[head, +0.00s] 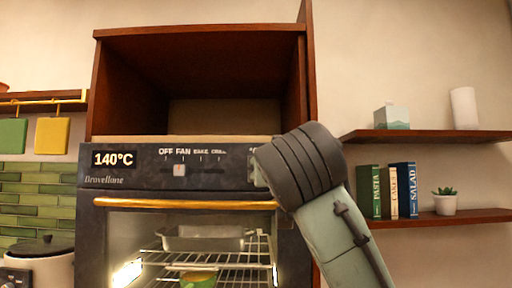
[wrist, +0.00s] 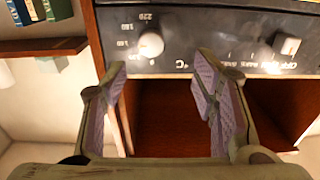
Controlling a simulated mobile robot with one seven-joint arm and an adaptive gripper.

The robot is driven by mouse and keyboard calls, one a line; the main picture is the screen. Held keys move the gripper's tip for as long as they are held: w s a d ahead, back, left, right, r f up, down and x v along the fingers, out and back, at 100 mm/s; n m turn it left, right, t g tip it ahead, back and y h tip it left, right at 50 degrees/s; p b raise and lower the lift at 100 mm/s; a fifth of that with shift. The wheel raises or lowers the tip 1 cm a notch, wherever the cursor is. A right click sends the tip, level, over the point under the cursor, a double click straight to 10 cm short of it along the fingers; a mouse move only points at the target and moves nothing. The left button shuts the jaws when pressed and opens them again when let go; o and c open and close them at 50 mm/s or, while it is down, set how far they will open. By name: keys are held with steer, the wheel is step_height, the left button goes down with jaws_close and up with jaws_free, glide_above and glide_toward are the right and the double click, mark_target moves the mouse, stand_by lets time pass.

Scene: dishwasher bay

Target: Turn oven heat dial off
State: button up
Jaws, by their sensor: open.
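The oven heat dial (wrist: 151,44) is a pale round knob on the dark control panel, with temperature numbers around it. The wrist view is upside down. My gripper (wrist: 160,78) is open and empty, its two purple-padded fingers apart. The dial shows just beyond and between the fingertips, with no visible contact. In the head view my arm covers the dial and my fingers. The display (head: 114,159) reads 140°C. A square mode knob (head: 179,170) sits below the words OFF and FAN; it also shows in the wrist view (wrist: 287,44).
The oven's gold handle (head: 180,204) runs below the panel. Racks behind the glass hold a metal pan (head: 205,238) and a dish (head: 198,279). An empty wooden cabinet (head: 200,75) is above. Shelves with books (head: 403,190) and a plant (head: 445,202) are to the right.

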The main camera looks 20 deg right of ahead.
steer(key=shift+h, duration=0.3)
steer(key=p+x, duration=0.1)
steer(key=x, duration=0.2)
steer(key=p+x, duration=0.1)
steer(key=x, duration=0.2)
steer(key=d+p+x, duration=0.1)
steer(key=p+x, duration=0.1)
steer(key=x, duration=0.2)
steer(key=shift+s+d+r, duration=0.1)
steer(key=shift+s, duration=0.05)
steer(key=shift+w, duration=0.35)
steer(key=shift+c, duration=0.3)
steer(key=c, duration=1.1)
